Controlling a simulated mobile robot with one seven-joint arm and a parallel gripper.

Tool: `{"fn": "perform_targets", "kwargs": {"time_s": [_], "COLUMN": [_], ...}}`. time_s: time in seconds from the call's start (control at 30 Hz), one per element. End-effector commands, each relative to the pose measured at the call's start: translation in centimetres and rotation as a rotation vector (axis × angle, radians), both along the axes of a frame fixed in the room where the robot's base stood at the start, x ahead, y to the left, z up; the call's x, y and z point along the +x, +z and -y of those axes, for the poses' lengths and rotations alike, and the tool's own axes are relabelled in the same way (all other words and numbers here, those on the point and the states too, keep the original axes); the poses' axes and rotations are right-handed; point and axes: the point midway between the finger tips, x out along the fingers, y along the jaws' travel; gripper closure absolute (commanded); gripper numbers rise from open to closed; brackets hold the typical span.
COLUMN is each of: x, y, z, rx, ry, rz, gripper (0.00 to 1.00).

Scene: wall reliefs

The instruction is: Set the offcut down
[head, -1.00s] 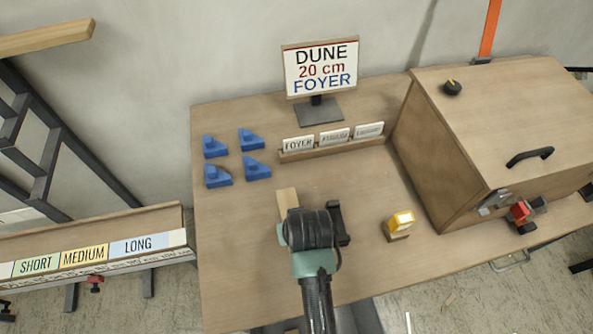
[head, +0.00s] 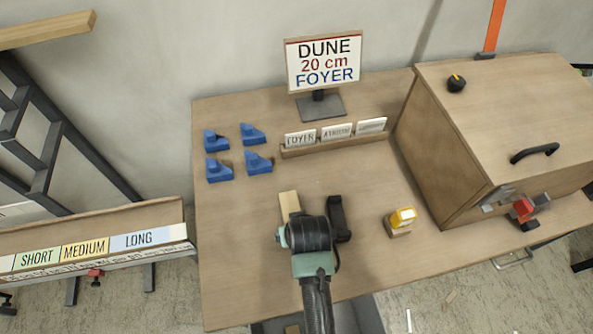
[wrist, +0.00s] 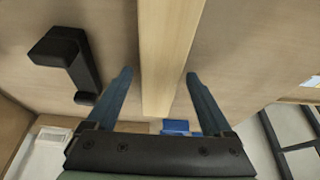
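The offcut is a pale wooden strip (head: 289,203) that appears to lie on the workbench (head: 250,290), just beyond my wrist. In the wrist view the offcut (wrist: 168,50) runs between the fingers of my gripper (wrist: 159,76). The fingers are open, with a visible gap on each side of the strip. In the head view my wrist hides the fingers and the strip's near end. I cannot tell how high the fingers are above the bench.
A black bracket-like piece (head: 338,218) lies close right of my wrist. A yellow-topped block (head: 402,218) stands farther right, before a large wooden box (head: 440,160). Several blue wedges (head: 218,170), a card rack (head: 333,146) and a sign (head: 323,62) stand behind. The bench's front left is clear.

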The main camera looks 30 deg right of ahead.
Motion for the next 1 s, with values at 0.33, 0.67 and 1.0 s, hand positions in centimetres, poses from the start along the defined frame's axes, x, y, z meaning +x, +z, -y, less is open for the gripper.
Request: {"fn": "perform_targets", "kwargs": {"time_s": [0.33,0.67,1.0], "x": [-0.4,-2.8,-4.3], "y": [1.6,7.8,11.3], "z": [-0.1,-0.8,-1.3], "rx": [-0.001,-0.001,0.000], "ry": [0.000,0.000,0.000], "rz": [0.002,0.004,0.000], "gripper": [0.15,0.15,0.15]}}
